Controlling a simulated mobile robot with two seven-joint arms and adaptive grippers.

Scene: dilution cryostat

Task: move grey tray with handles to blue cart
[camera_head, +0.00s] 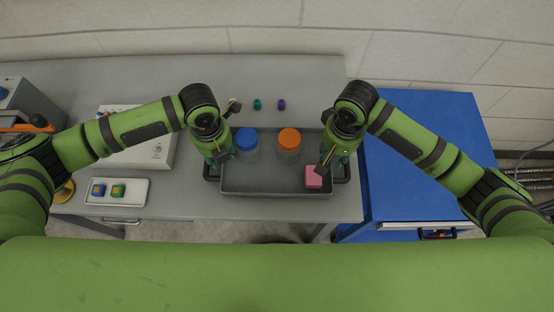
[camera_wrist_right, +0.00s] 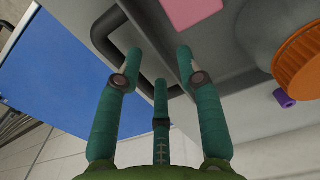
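The grey tray (camera_head: 275,192) lies on the grey table and holds a blue-capped jar (camera_head: 246,140), an orange-capped jar (camera_head: 289,139) and a pink block (camera_head: 314,177). A dark handle stands at each end. My left gripper (camera_head: 217,163) is over the left handle (camera_head: 211,172); its fingers are mostly hidden. My right gripper (camera_head: 338,160) is over the right handle (camera_head: 343,174). In the right wrist view my right gripper (camera_wrist_right: 155,68) has its fingers spread, with the dark handle (camera_wrist_right: 140,30) just beyond and between the tips. The blue cart (camera_head: 415,190) stands right of the table.
A white instrument box (camera_head: 150,155) and a small white tray (camera_head: 117,199) with two coloured blocks are left of the grey tray. Small teal (camera_head: 257,104) and purple (camera_head: 281,104) pieces lie behind it. The cart's visible top is bare.

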